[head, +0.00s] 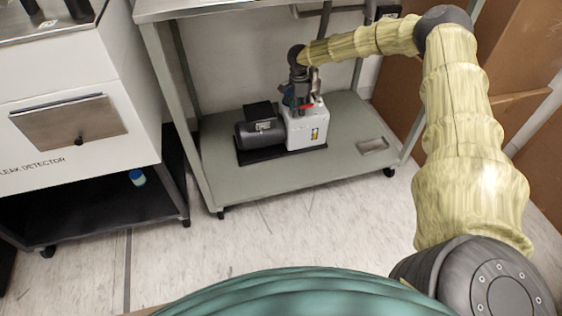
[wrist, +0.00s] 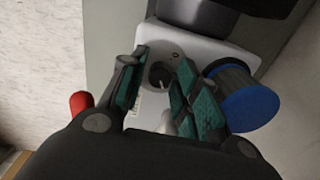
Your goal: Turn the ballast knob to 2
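The pump (head: 306,132) is a white box with a dark motor on its left, standing on the lower shelf of a grey cart. In the wrist view, a small dark round knob (wrist: 159,75) with a light pointer mark sits on the pump's pale top (wrist: 186,45). My gripper (wrist: 163,60) is open, with one teal-padded finger on each side of the knob. I cannot tell whether the pads touch it. No readable number shows by the knob. In the head view my gripper (head: 299,93) points down at the pump's top and hides the knob.
A blue-ended cylinder (wrist: 250,108) stands close to the right finger, and a red part (wrist: 81,104) lies left of the gripper. The cart's upper shelf (head: 200,8) is above the pump. A small tray (head: 372,146) lies on the lower shelf (head: 230,182). A white leak detector cabinet (head: 70,95) stands left.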

